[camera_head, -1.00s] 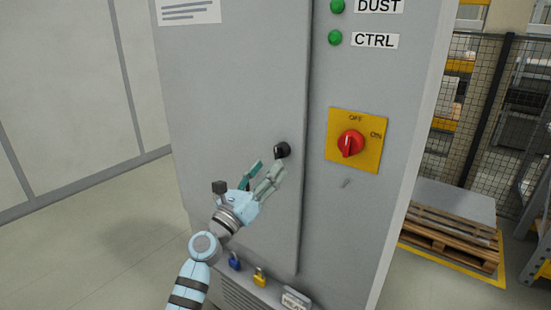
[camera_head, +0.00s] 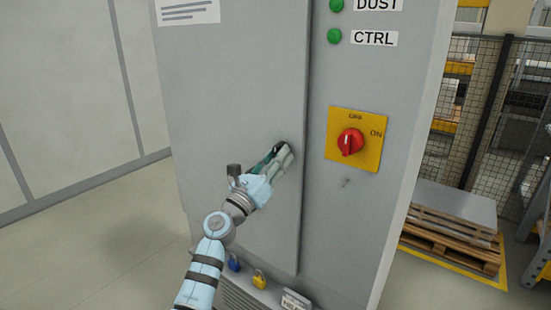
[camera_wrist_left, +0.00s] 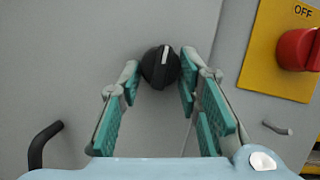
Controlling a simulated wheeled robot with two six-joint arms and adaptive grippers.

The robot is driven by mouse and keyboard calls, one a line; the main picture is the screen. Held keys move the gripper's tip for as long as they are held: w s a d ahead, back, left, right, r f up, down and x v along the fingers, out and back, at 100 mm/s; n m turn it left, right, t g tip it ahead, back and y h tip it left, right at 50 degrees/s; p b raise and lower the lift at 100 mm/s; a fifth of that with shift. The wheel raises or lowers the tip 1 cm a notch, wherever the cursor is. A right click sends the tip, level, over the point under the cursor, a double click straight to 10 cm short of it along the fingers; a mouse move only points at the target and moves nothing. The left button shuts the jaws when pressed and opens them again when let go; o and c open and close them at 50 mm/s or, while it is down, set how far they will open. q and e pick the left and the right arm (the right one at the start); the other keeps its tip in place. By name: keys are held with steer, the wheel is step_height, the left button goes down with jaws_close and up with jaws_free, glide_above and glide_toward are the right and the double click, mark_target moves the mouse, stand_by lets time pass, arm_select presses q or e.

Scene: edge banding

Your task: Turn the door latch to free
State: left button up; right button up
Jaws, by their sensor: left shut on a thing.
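The door latch (camera_wrist_left: 160,66) is a round black knob with a white mark, on the grey cabinet door (camera_head: 235,95). In the left wrist view, the mark points up and slightly right. My left gripper (camera_head: 281,152) reaches the latch from below left; its fingers mostly cover the knob in the head view. In the left wrist view, the teal-padded fingertips of my left gripper (camera_wrist_left: 159,80) sit on either side of the knob and are shut on it. My right gripper is not in view.
A red rotary switch (camera_head: 350,142) on a yellow plate (camera_head: 372,160) is right of the latch. A black bent handle (camera_wrist_left: 40,147) is at lower left in the wrist view. Blue (camera_head: 234,263) and yellow (camera_head: 259,280) padlocks hang below. A pallet (camera_head: 450,240) stands at right.

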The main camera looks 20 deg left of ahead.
arm_select(q)
steer(key=shift+a+f+m+g+h+b, duration=0.15)
steer(key=shift+m+g+h+b, duration=0.15)
steer(key=shift+m+h+b, duration=0.65)
steer(key=m+h+b, duration=0.1)
steer(key=m+b, duration=0.1)
steer(key=m, duration=0.2)
steer(key=shift+w+a+g, duration=0.1)
steer(key=shift+g, duration=0.3)
steer(key=m+g, duration=0.2)
steer(key=m, duration=0.3)
steer(key=r+m+g+h+b, duration=0.1)
steer(key=m+g, duration=0.1)
steer(key=m, duration=0.4)
steer(key=m+g+h, duration=0.1)
steer(key=m+g, duration=0.1)
steer(key=m, duration=0.3)
steer(key=shift+w+a+r+m, duration=0.15)
steer(key=shift+a+r+m, duration=0.1)
steer(key=shift+a+m, duration=0.15)
steer(key=shift+g, duration=0.3)
steer(key=o, duration=1.2)
steer(key=shift+c, duration=0.2)
